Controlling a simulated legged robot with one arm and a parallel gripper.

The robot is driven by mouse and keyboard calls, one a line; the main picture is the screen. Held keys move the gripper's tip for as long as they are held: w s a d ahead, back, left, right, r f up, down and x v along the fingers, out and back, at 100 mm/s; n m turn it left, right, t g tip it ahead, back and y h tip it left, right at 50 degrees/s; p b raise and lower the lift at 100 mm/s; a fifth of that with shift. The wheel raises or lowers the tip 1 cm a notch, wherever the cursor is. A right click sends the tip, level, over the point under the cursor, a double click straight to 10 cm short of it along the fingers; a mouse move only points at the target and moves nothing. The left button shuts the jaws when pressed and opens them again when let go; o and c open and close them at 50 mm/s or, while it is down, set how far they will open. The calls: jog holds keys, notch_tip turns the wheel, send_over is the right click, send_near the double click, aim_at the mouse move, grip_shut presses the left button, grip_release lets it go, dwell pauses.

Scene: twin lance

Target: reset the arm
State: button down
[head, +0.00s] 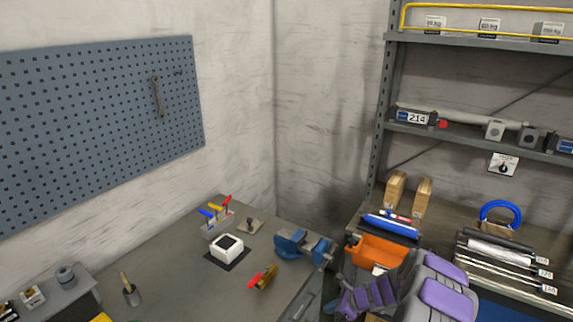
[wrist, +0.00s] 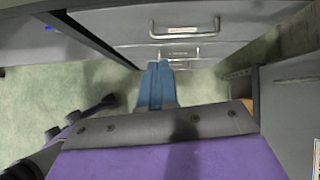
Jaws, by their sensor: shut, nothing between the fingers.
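In the wrist view my gripper (wrist: 157,68) shows as two blue fingers side by side, shut with nothing between them. The fingers point toward grey drawer fronts (wrist: 185,27) with metal handles, and green floor lies below. In the head view my folded grey and purple arm fills the lower right, in front of the shelf unit and beside the bench corner. I cannot make out the fingertips in the head view.
A grey workbench (head: 190,285) carries a blue vise (head: 297,243), a white box (head: 226,246) and small tools. A shelf unit (head: 380,130) stands at right, with an orange bin (head: 378,251) close to my arm. A pegboard (head: 100,120) hangs at left.

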jog(key=s+a+r+n+g+y, duration=0.1)
jog(key=s+a+r+n, duration=0.2)
jog(key=r, duration=0.4)
jog(key=s+a+r+n+g, duration=0.1)
jog(key=s+a+r+n, duration=0.15)
jog(key=a+r, duration=0.35)
jog(key=s+a+r+n+g+h, duration=0.15)
jog(key=s+a+r+n, duration=0.25)
jog(key=s+r+n, duration=0.55)
jog(key=s+d+r+n+h, duration=0.2)
jog(key=s+d+r, duration=0.1)
jog(key=s, duration=0.7)
jog(key=s+d+r+n+g+h, duration=0.1)
jog(key=s+d+r+n+h, duration=0.1)
jog(key=s, duration=0.8)
jog(key=s+d+r+n+g+h, duration=0.1)
jog(key=s+d+r+n, duration=0.3)
jog(key=s, duration=0.6)
jog(key=shift+s+d+h, duration=0.15)
jog(key=shift+d+h, duration=0.65)
jog(key=shift+h, duration=0.05)
jog(key=shift+g, duration=0.25)
